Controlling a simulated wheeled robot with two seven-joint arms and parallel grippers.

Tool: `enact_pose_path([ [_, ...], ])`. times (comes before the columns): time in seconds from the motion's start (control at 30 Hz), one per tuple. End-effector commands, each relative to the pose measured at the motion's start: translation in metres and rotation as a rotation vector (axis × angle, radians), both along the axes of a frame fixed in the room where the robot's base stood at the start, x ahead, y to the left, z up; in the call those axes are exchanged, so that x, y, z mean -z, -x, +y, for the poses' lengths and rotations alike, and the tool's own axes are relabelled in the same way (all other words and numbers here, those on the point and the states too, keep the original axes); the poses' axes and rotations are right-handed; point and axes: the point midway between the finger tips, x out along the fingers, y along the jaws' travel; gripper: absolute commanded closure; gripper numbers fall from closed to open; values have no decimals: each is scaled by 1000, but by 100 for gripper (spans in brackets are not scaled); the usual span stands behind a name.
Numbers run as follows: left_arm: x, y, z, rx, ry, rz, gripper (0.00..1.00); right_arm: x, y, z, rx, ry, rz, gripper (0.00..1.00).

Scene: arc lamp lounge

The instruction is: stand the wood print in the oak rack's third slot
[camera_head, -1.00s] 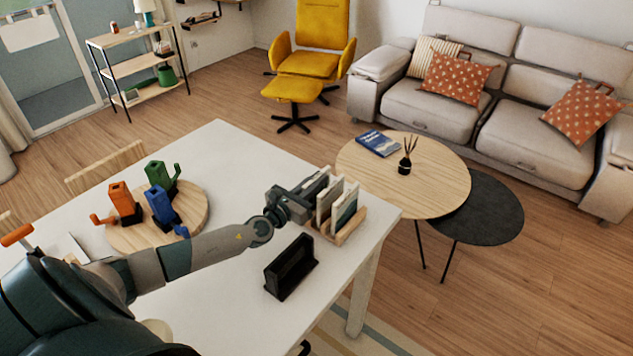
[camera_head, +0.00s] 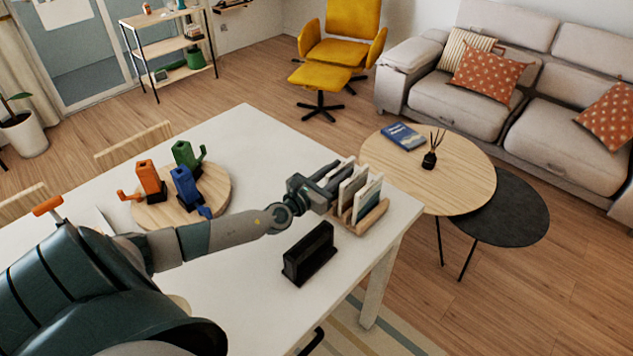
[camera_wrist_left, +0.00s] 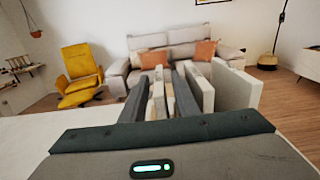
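The rack (camera_head: 374,219) has a pale wooden base and stands near the table's right end. Several thin upright panels stand in it, among them a pale print (camera_head: 367,199) at its near right end and another beside it (camera_head: 351,187). My left gripper (camera_head: 334,181) is at the rack's left end, its fingers pointing along the panels. In the left wrist view its two dark fingers (camera_wrist_left: 160,95) are apart, with a thin wood-toned panel (camera_wrist_left: 158,93) between them and some gap showing. Which panel is the wood print and its exact slot are partly hidden. My right gripper is not in view.
A black holder (camera_head: 309,254) stands on the white table in front of the rack. A round wooden board (camera_head: 219,187) carries orange, blue and green objects at the left. A round coffee table (camera_head: 470,181) lies beyond the table's right edge.

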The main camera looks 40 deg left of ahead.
Motion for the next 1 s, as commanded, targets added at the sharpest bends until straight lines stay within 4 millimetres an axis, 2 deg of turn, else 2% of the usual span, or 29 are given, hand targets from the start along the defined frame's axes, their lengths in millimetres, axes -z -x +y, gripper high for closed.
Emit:
enact_pose_path([
  [0.6, 3, 87, 6, 2, 0, 3, 72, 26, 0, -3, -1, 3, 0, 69],
  [0.8, 2, 104, 8, 1, 0, 1, 72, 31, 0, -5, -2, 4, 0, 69],
  [1.0, 0, 110, 8, 1, 0, 0, 72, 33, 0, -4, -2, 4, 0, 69],
])
